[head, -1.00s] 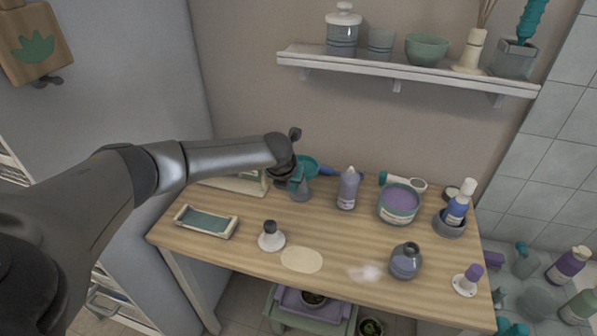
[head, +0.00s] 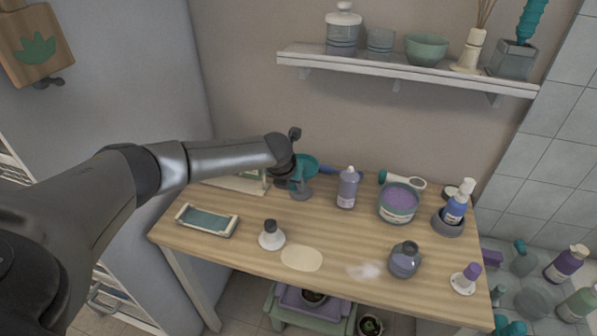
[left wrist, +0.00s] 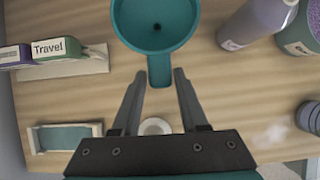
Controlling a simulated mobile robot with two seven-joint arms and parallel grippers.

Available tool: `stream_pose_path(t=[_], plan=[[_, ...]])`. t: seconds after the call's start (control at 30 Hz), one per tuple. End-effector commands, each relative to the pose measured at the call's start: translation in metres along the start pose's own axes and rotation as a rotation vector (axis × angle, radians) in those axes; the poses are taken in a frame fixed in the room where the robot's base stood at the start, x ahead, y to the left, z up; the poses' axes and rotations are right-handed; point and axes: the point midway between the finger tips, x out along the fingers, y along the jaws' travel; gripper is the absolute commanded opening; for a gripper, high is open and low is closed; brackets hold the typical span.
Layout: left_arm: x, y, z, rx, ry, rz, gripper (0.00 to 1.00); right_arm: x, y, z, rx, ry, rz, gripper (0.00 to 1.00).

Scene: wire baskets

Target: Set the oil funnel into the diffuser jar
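The teal oil funnel (head: 308,166) is at the back left of the table, above a small grey stand (head: 302,193). In the left wrist view the funnel (left wrist: 155,22) shows its round bowl from above, with a dark hole in it and a short handle towards me. My left gripper (head: 290,180) is at the funnel. In the left wrist view its fingers (left wrist: 160,76) are open, one on each side of the handle tip, with gaps visible. A round grey-purple jar (head: 404,262), which looks like the diffuser jar, stands at the front right. My right gripper is not in view.
A lavender bottle (head: 347,188) stands just right of the funnel, with a purple-filled tub (head: 398,203) beyond it. A white-based stopper (head: 271,236), a pale oval mat (head: 301,258) and a shallow tray (head: 207,220) lie nearer the front. A wall shelf (head: 400,68) hangs above.

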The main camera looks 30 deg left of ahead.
Motion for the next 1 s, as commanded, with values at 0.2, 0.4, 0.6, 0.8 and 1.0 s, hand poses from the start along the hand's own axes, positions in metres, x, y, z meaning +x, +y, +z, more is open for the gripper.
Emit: stream_pose_path(t=[0.2, 0.4, 0.6, 0.8, 1.0], plan=[[-0.0001, -0.0004, 0.0001, 0.0, 0.0, -0.001, 0.17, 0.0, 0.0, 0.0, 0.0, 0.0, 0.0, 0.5], [-0.0002, -0.0004, 0.0002, 0.0, 0.0, -0.001, 0.0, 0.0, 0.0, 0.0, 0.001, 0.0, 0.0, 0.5], [-0.0006, -0.0004, 0.0007, 0.0, -0.001, -0.001, 0.0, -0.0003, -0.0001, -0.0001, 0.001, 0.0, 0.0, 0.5], [-0.0031, -0.0003, 0.002, 0.0, -0.001, -0.001, 0.0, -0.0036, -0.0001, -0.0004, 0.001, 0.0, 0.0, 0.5], [-0.0064, -0.0003, 0.0037, 0.0, -0.001, -0.001, 0.0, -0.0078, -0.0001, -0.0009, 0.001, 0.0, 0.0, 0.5]])
